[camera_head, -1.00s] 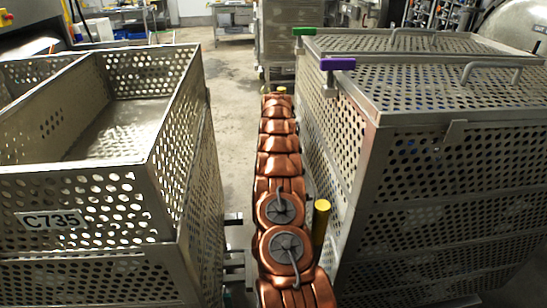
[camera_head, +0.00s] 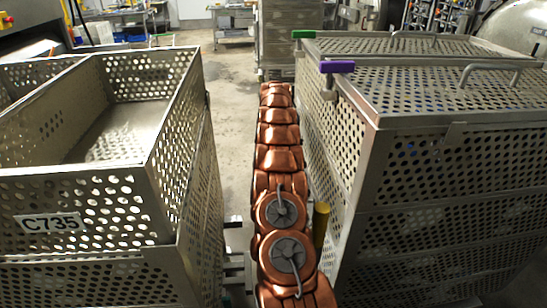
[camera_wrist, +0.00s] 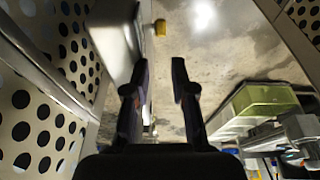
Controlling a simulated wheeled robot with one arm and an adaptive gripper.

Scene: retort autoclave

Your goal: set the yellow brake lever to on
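A yellow upright cylindrical handle (camera_head: 321,226) stands low beside the right perforated cart, just right of my arm. In the wrist view a small yellow knob (camera_wrist: 161,27) shows ahead of the fingertips, next to a grey metal edge. I cannot tell whether the two are the same part, nor which way the brake lever is set. My gripper (camera_wrist: 160,76) is open, with a gap between its two dark fingers and nothing in it. The knob is apart from the fingers. In the head view my gripper is hidden beyond the far end of my arm.
My arm lies in the narrow aisle between the left perforated cart (camera_head: 175,180), labelled C735, and the right lidded cart (camera_head: 365,150). The right cart bears a purple handle (camera_head: 337,67) and a green handle (camera_head: 304,34). Open floor (camera_head: 232,90) lies beyond.

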